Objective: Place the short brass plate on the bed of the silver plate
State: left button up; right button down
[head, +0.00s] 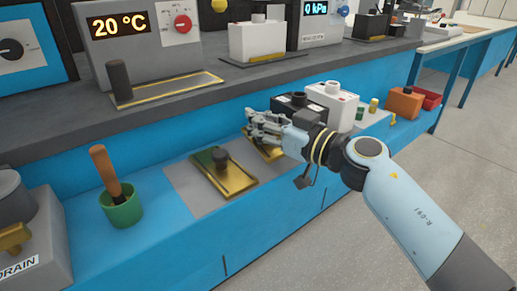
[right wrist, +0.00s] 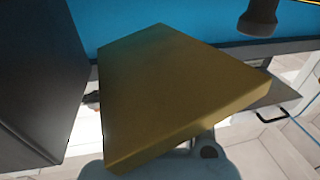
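My right gripper (head: 262,122) is over the lower blue bench, with a brass plate (head: 262,148) at its fingers. The right wrist view shows this plate (right wrist: 180,90) as a large, plain brass slab close to the camera. It hides the fingertips there. Another brass plate (head: 240,182) with a dark knob lies to the left on a grey mat (head: 188,192). A grey device (head: 140,50) reading 20 °C stands on the upper shelf, with a gold-edged dark bed (head: 178,88) and a black post. I cannot tell which item is the silver plate. My left gripper is out of view.
A green pot (head: 122,208) with a wooden-handled tool stands left of the mat. White and black boxes (head: 335,105) stand behind my right wrist. An orange box (head: 405,103) is farther right. The upper shelf's edge runs above the bench.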

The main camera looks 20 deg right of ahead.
aim_at(242, 129)
notch_tip(242, 129, down, 3)
jog(key=shift+f+b, duration=0.1)
jog(key=shift+b, duration=0.6)
jog(key=shift+f, duration=0.3)
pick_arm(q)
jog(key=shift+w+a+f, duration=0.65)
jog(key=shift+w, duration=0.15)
pick_arm(e)
jog(key=c, duration=1.2)
grip_release()
jog(key=shift+c, duration=0.2)
